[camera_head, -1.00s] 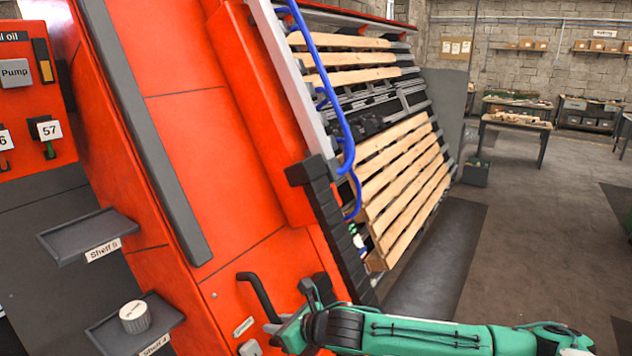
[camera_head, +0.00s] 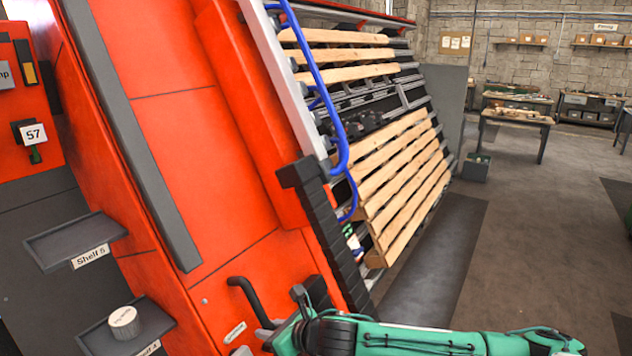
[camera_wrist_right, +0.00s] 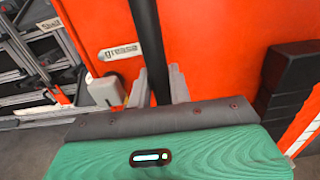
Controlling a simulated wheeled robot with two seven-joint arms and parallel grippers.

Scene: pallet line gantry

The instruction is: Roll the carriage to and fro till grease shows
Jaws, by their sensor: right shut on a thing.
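The carriage shows as a red, leaning machine body (camera_head: 190,130) with a black bar handle (camera_head: 243,291) low on its face. My right gripper (camera_head: 270,336) is at this handle, low in the head view. In the right wrist view, its two pale fingers (camera_wrist_right: 158,88) are shut around the dark upright handle bar (camera_wrist_right: 145,35). A "grease" label (camera_wrist_right: 120,52) sits on the red face left of the bar, with a pale grey block (camera_wrist_right: 105,91) below it. I can make out no grease there. My left gripper is out of view.
Shelf 5 (camera_head: 50,243) and a lower shelf with a round white-topped pot (camera_head: 123,321) jut out left of the handle. Wooden pallets (camera_head: 405,200) and a blue hose (camera_head: 338,130) are behind the carriage. The floor at right (camera_head: 530,240) is clear.

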